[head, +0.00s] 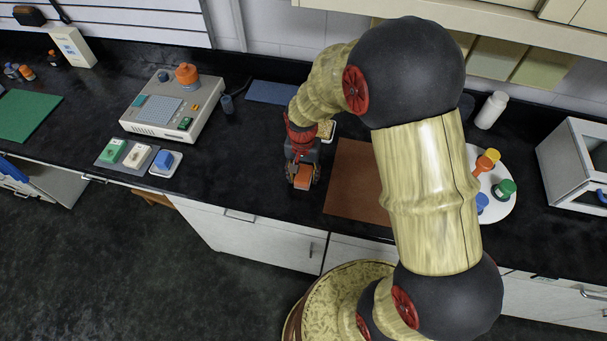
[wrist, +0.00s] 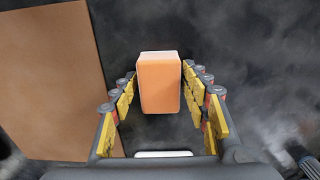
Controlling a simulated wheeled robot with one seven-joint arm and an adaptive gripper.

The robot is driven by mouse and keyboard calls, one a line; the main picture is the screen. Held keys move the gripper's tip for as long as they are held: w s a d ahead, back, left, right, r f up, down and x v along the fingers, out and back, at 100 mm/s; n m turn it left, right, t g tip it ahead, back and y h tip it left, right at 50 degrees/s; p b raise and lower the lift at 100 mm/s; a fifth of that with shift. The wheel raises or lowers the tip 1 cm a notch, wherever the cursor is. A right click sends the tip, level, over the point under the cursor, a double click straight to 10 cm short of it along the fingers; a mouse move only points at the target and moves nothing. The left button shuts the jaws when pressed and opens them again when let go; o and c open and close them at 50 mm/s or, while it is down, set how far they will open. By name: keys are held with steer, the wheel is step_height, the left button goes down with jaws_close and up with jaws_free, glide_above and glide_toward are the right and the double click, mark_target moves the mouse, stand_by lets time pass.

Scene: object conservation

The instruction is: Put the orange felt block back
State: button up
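The orange felt block (wrist: 159,86) sits between the two fingers of my gripper (wrist: 158,80) in the wrist view. The fingers, with their yellow pads, lie close along both sides of it. I cannot tell whether the pads press on it. In the head view my gripper (head: 302,172) points down at the front part of the black counter, with the orange block (head: 302,183) at its fingertips. I cannot tell whether the block rests on the counter or is slightly raised.
A brown mat (head: 352,185) lies just right of my gripper. A small dish (head: 327,130) stands behind it. To the left are a grey device (head: 173,105) and a grey tray (head: 127,159) with coloured blocks. A round white tray (head: 503,205) holds coloured pieces at right.

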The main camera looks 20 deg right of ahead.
steer(key=shift+o, duration=0.6)
steer(key=shift+r, duration=0.1)
steer(key=shift+r, duration=0.35)
step_height(320, 180, up, 11)
steer(key=p, duration=0.3)
step_height(320, 180, up, 13)
steer(key=n+t, duration=0.2)
steer(key=n, duration=0.1)
glide_above(303, 174)
steer(key=s, duration=0.6)
steer(key=s+r+n+t, duration=0.3)
steer(key=s+r, duration=0.4)
steer(key=s, duration=0.5)
steer(key=shift+d+r+n+t, duration=0.2)
steer(key=shift+n+t, duration=0.1)
steer(key=shift+n, duration=0.1)
steer(key=shift+b, duration=0.3)
step_height(303, 174, down, 3)
steer(key=b, duration=0.2)
steer(key=shift+s+r+b, duration=0.1)
steer(key=shift+b, duration=0.25)
